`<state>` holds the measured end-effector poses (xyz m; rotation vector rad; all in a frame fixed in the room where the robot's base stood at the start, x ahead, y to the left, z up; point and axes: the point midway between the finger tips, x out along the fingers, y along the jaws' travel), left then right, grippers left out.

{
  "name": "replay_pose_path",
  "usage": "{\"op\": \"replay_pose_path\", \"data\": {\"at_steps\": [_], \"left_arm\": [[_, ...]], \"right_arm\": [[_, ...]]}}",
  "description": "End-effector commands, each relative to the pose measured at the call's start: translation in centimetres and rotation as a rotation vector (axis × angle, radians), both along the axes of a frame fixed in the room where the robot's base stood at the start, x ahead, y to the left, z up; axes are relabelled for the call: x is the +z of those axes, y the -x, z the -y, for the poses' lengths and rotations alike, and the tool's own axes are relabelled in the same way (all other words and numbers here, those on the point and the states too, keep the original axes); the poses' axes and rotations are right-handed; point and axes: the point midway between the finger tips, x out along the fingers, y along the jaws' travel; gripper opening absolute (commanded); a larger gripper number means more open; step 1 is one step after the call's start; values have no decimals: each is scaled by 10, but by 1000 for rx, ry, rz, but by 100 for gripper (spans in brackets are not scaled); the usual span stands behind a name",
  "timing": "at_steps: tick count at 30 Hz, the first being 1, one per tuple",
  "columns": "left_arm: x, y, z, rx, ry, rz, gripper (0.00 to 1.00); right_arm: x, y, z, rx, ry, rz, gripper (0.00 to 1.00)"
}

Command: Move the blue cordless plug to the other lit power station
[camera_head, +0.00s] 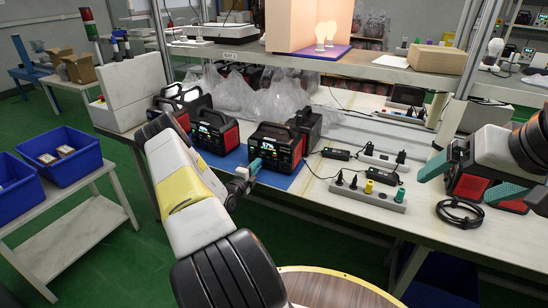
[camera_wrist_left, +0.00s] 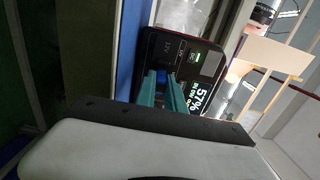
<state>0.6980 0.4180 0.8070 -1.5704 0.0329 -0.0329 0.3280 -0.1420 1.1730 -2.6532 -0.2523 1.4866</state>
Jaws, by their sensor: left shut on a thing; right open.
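The blue cordless plug (camera_wrist_left: 161,74) shows as a small blue patch between the teal fingers of my left gripper (camera_wrist_left: 163,85) in the left wrist view. That gripper is shut on it, close against the front of a lit power station (camera_wrist_left: 184,55) reading 57%. I cannot tell whether the plug sits in a socket. In the head view my left gripper (camera_head: 250,170) is at the front of the nearer lit station (camera_head: 275,146); the plug is hidden there. Another lit station (camera_head: 214,131) stands to its left. My right gripper (camera_head: 441,183) is open over the bench's right side.
Power strips (camera_head: 367,191) with plugs and black adapters lie on the bench right of the stations. A coiled black cable (camera_head: 459,213) lies near the front edge. A shelf (camera_head: 350,64) with lit bulbs overhangs the back. Blue bins (camera_head: 60,156) stand on a side table at left.

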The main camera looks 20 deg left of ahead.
Motion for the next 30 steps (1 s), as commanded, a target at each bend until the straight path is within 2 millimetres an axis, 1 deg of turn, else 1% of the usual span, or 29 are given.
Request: {"op": "replay_pose_path", "data": {"at_steps": [3,4,7,8,16,19,22,27,30], "left_arm": [[0,-2,0,0,0,1,0],[0,-2,0,0,0,0,17],[0,-2,0,0,0,0,37],[0,-2,0,0,0,0,39],[0,-1,0,0,0,0,39],[-1,5,-1,1,1,-1,39],[-1,19,-2,3,2,-2,39],[-1,49,-3,2,2,-2,39],[-1,63,-4,2,1,-2,39]], "right_arm": [[0,0,0,0,0,0,100],[0,0,0,0,0,0,100],[0,0,0,0,0,0,100],[0,0,0,0,0,0,100],[0,0,0,0,0,0,100],[0,0,0,0,0,0,100],[0,0,0,0,0,0,100],[0,0,0,0,0,0,100],[0,0,0,0,0,0,100]]}}
